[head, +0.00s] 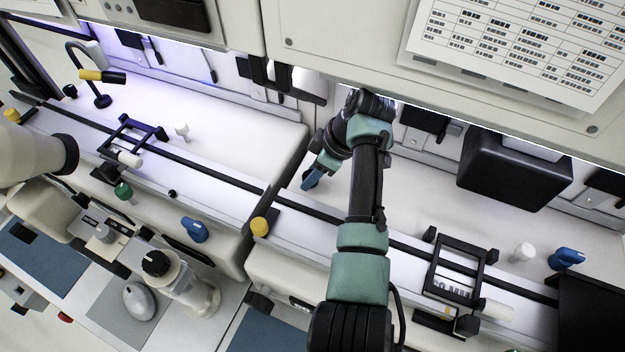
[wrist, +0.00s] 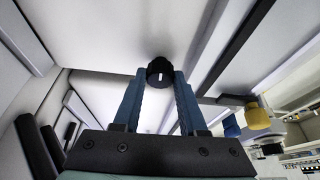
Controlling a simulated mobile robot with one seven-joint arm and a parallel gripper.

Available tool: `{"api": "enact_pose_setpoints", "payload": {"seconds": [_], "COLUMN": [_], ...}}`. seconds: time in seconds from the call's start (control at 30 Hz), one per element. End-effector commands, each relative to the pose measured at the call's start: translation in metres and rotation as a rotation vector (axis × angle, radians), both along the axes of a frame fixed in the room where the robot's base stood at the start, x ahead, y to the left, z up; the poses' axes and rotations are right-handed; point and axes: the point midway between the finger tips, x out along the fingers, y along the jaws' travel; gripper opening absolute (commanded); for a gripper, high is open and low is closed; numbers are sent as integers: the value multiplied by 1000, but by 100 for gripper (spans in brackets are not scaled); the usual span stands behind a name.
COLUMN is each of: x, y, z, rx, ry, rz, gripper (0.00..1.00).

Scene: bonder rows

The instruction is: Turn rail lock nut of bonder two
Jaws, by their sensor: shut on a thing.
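The lock nut (wrist: 160,70) is a round black knob with a short white mark on its face, in the wrist view. It sits on the white surface between the tips of my gripper's (wrist: 160,84) two blue fingers. The fingers are shut on its sides. In the head view my gripper (head: 311,181) points down at the left end of the right-hand bonder, behind the dark rail (head: 405,246). The nut is mostly hidden there by the fingers.
A yellow knob (head: 260,227) and a blue knob (head: 194,230) stand near the front edges. A black frame (head: 430,268) sits on the right-hand rail. A black box (head: 515,168) is at the back right. An overhead cabinet (head: 340,40) hangs close above my arm.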

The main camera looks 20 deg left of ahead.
Motion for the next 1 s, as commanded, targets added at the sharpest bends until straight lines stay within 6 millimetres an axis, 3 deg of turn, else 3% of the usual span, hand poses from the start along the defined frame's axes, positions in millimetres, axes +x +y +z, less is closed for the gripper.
{"api": "enact_pose_setpoints", "payload": {"seconds": [0.43,1.0], "x": [3,2], "y": [1,1], "z": [-2,1], "rx": [-1,-1], "ry": [-5,-3], "rz": [303,383], "gripper": [0,0]}}
